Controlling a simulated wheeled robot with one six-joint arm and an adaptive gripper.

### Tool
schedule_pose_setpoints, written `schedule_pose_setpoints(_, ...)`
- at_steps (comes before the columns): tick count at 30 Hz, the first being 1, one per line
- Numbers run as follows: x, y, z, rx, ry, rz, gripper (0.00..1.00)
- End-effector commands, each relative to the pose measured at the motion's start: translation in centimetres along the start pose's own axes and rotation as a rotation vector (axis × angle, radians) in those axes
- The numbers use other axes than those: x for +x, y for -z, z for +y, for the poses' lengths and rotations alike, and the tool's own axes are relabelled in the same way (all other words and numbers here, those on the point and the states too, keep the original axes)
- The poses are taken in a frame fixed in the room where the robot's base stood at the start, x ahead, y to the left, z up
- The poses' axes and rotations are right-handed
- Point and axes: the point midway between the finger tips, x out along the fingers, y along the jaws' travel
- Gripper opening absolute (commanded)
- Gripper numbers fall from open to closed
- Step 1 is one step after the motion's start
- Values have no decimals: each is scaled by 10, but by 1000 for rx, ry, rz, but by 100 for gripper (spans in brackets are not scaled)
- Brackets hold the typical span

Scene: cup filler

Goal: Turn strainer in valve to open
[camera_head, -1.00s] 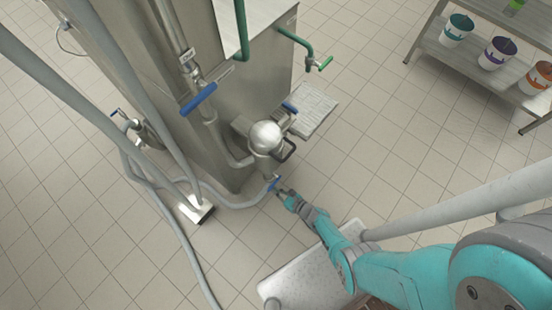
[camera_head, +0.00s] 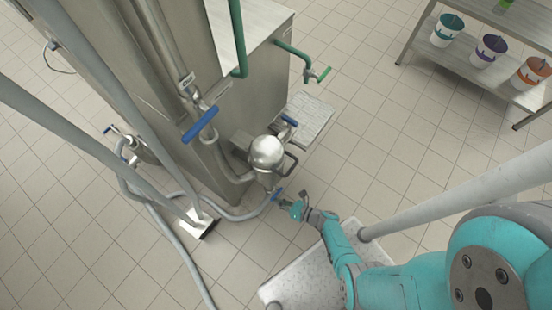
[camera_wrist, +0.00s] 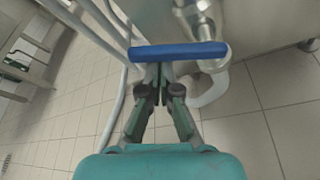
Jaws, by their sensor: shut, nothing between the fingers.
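The valve at the foot of the steel strainer (camera_head: 267,152) has a small blue handle (camera_head: 277,195). In the wrist view a blue handle (camera_wrist: 178,51) lies across the picture just beyond my fingertips, on a steel pipe fitting (camera_wrist: 208,30). My gripper (camera_head: 284,203) is just to the lower right of the handle in the head view. In the wrist view my gripper (camera_wrist: 159,72) is shut and empty, its tips at the handle's lower edge. I cannot tell whether they touch it. The inside of the valve is hidden.
Other handles are a large blue one (camera_head: 200,124), a small blue one (camera_head: 289,120) and a green one (camera_head: 324,74). A grey hose (camera_head: 240,217) runs left of the valve. A shelf with buckets (camera_head: 488,51) stands upper right. The tiled floor between is clear.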

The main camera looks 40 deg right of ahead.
Motion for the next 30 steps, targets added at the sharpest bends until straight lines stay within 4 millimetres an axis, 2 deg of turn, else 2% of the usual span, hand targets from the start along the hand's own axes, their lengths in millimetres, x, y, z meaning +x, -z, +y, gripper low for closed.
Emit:
schedule_pose_setpoints(21, -10, -32, -2, 638, -223, -3, 0)
schedule_pose_setpoints(28, -12, -39, -4, 804, -281, -2, 0)
schedule_pose_setpoints(30, -14, -40, -4, 806, -283, -3, 0)
